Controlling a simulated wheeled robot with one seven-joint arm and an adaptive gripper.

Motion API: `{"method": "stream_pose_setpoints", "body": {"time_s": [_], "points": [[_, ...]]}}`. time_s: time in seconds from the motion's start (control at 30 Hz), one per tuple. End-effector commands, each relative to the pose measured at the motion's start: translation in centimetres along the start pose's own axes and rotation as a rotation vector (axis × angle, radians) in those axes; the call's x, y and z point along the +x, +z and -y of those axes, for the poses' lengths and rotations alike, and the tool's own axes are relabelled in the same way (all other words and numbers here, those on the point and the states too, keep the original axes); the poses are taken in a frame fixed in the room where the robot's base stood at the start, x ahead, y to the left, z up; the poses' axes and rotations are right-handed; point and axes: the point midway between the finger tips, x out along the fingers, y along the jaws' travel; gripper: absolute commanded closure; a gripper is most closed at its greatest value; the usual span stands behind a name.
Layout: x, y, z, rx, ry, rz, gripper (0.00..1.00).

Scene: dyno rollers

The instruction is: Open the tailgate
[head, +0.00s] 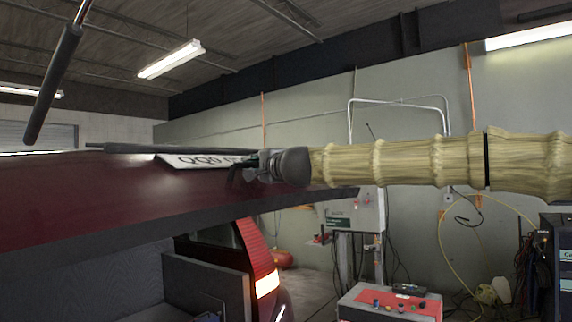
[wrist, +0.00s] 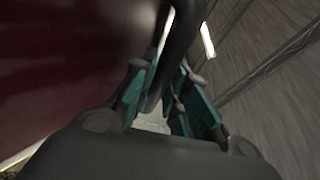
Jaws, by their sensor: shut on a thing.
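The tailgate (head: 100,195) is a dark red panel in the left half of the head view. It is raised, with the open cargo space of the vehicle below it. Its white licence plate (head: 185,160) is partly hidden behind my gripper. My gripper (head: 250,167) is at the tailgate beside the plate, at the end of my outstretched arm. In the wrist view, my gripper's teal fingers (wrist: 170,95) are closed around a dark bar (wrist: 181,35) next to the red panel (wrist: 70,70). The exact contact is hard to see.
A lit tail lamp (head: 267,284) and the cargo opening lie below the tailgate. A dark strut-like rod (head: 52,85) hangs at the upper left. A grey cabinet (head: 355,212) and a red-and-grey console (head: 390,303) stand to the right. Ceiling lamps (head: 170,60) are overhead.

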Motion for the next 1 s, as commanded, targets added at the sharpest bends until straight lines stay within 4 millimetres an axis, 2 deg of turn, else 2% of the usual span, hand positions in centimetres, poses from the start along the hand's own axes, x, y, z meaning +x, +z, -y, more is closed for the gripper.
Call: {"method": "stream_pose_setpoints", "body": {"time_s": [0.07, 0.1, 0.2, 0.5, 0.63, 0.77, 1.0], "points": [[0.1, 0.1, -0.2, 0.0, 0.002, 0.002, 1.0], [0.1, 0.1, -0.2, 0.0, 0.002, 0.002, 0.81], [0.1, 0.1, -0.2, 0.0, 0.002, 0.001, 0.63], [0.0, 0.0, -0.1, 0.0, 0.001, 0.001, 0.63], [-0.7, 0.0, -0.1, 0.0, 0.001, 0.0, 0.63], [-2.5, -0.1, 0.0, -0.001, 0.0, 0.0, 0.63], [-6.9, -0.1, 0.0, 0.0, -0.002, 0.001, 0.63]]}}
